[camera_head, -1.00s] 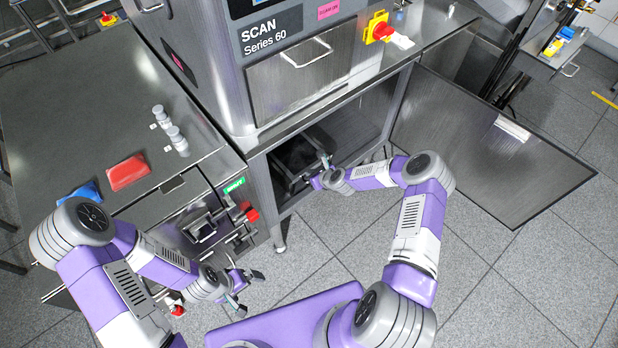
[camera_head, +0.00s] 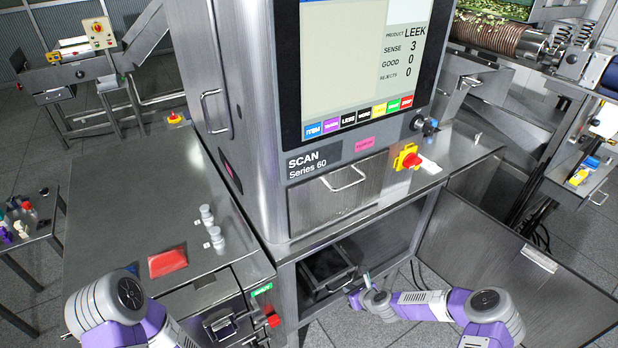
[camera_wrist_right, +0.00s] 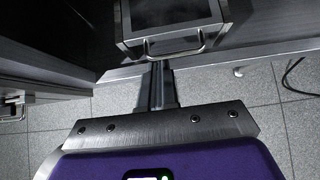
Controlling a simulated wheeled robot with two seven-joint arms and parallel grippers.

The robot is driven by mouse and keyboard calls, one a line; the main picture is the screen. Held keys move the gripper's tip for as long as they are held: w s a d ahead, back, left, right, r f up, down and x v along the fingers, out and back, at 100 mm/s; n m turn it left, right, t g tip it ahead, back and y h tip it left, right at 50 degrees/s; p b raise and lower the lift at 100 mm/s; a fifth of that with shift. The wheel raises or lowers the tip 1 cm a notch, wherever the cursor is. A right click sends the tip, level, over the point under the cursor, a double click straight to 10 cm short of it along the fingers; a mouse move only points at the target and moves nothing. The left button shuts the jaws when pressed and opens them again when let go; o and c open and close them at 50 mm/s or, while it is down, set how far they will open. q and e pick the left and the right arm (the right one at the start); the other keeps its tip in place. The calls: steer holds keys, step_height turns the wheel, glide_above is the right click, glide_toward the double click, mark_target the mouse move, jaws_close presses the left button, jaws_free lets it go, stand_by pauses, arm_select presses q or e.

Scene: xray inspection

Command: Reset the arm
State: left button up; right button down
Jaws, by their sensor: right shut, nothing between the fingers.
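My right gripper (camera_head: 357,290) is at the open front of the lower bay of the scanner stand, beside the front right of a dark tray (camera_head: 325,284). In the right wrist view its fingers (camera_wrist_right: 157,84) are together with nothing between them. Their tips are close to the handle (camera_wrist_right: 163,50) of the metal-rimmed tray (camera_wrist_right: 168,16). I cannot tell whether they touch it. My left arm (camera_head: 118,305) shows only at the lower left, and its gripper is out of the picture.
The scanner (camera_head: 340,200) stands at the centre with its screen above. A lowered panel (camera_head: 500,262) extends right of the bay. Grey floor shows below.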

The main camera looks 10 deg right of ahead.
steer(key=shift+a, duration=0.1)
steer(key=s+a+n+g+y, duration=0.2)
steer(key=s+a+n+g, duration=0.2)
steer(key=s+a+n, duration=0.8)
steer(key=s+r+n+g+h, duration=0.1)
steer(key=s+n+g, duration=0.3)
steer(key=s+n, duration=1.2)
steer(key=shift+s+n, duration=0.15)
steer(key=shift+n, duration=0.25)
